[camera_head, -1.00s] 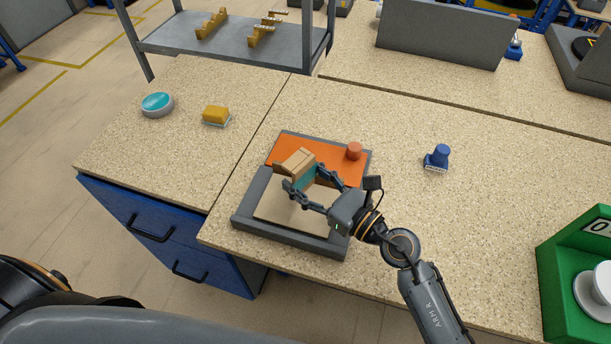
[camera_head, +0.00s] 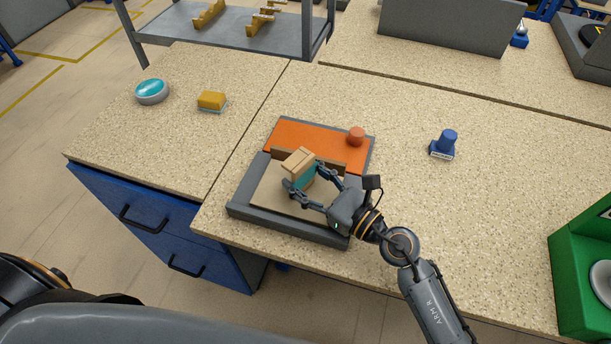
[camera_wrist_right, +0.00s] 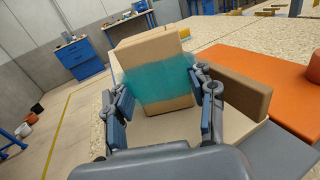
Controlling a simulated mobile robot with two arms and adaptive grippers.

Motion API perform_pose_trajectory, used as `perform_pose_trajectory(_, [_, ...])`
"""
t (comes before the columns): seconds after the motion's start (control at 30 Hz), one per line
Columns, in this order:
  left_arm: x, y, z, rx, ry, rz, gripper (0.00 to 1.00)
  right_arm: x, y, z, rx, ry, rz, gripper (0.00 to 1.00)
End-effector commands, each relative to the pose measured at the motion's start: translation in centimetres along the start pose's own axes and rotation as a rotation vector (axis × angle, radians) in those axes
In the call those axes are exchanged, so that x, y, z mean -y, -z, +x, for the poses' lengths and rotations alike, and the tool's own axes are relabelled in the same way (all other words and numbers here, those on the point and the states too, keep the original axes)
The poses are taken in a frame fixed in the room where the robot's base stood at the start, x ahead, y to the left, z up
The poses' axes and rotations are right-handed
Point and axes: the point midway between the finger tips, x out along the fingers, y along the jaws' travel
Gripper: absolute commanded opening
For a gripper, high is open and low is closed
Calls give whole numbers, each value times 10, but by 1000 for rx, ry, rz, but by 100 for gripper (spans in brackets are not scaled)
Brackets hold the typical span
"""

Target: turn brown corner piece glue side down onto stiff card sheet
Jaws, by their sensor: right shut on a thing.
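The brown corner piece (camera_head: 299,161) is held between the fingers of my right gripper (camera_head: 304,194), tilted, over the tray. The teal glue side shows toward the gripper in the head view, and as a teal band across the piece (camera_wrist_right: 153,47) in the right wrist view. The beige stiff card sheet (camera_head: 268,199) lies in the grey tray below. Whether the piece touches the sheet cannot be told. My right gripper is shut on the piece, its fingers on either side (camera_wrist_right: 163,98). My left gripper is out of view.
A brown bar (camera_head: 331,166) stands between the sheet and an orange pad (camera_head: 300,133), which bears an orange knob (camera_head: 356,135). A blue stamp-like object (camera_head: 444,143), a yellow block (camera_head: 212,100) and a teal-topped round button (camera_head: 152,91) stand apart. The table is clear around the tray.

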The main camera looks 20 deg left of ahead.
Motion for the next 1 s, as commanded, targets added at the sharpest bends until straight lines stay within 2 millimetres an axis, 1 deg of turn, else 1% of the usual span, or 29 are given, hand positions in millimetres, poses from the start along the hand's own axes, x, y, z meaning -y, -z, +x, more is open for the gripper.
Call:
perform_pose_trajectory(0.2, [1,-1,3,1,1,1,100,0,3,0,0,0,0,24])
perform_pose_trajectory(0.23, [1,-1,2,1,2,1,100,0,2,0,0,0,0,61])
perform_pose_trajectory(0.33, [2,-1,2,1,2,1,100,0,2,0,0,0,0,81])
perform_pose_trajectory(0.63, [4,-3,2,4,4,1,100,0,2,0,-1,0,0,81])
perform_pose_trajectory(0.73, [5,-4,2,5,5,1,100,0,3,-5,-2,1,-1,81])
perform_pose_trajectory(0.87, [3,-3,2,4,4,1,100,0,4,-22,-4,1,-1,81])
perform_pose_trajectory(1.0, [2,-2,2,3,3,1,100,0,4,-52,-5,1,-1,81])
